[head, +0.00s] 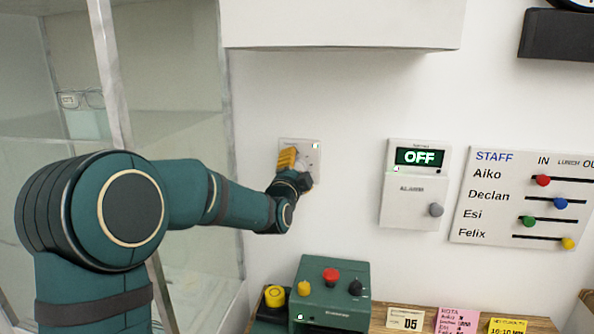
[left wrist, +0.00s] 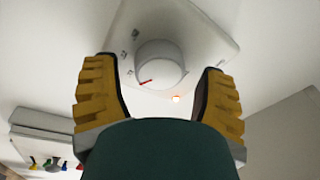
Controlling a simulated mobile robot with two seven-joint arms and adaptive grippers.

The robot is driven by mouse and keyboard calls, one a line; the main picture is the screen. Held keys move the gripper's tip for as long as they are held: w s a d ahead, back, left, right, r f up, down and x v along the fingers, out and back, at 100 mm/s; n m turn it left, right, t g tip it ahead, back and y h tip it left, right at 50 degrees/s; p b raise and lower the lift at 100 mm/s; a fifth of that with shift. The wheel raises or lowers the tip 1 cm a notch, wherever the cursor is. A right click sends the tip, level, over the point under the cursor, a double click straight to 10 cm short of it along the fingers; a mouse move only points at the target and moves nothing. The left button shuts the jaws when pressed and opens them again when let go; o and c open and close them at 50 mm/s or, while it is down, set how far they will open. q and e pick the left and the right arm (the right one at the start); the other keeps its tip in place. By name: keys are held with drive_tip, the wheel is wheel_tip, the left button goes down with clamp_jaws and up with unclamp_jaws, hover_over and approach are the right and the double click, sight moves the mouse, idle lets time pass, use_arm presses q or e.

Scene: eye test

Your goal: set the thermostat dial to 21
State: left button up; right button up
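The thermostat is a pale square plate (head: 312,149) on the white wall, mostly behind my left gripper in the head view. In the left wrist view its plate (left wrist: 205,38) carries a round white dial (left wrist: 159,64) with a red pointer mark near its lower left edge. Small dark marks stand on the plate beside the dial, too small to read. An orange light glows near the plate's lower edge. My left gripper (head: 291,162) is open, its yellow fingers on either side of the dial, with gaps showing between fingers and dial. My right gripper is not in view.
An alarm box (head: 413,196) reading OFF and a staff board (head: 485,234) with coloured sliders are on the wall to the right. A green control box (head: 333,287) with a red button stands below. A white cabinet (head: 342,22) overhangs above; glass panels (head: 170,60) stand left.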

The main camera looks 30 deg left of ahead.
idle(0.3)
use_arm(q)
drive_tip(key=v, duration=1.2)
idle(0.3)
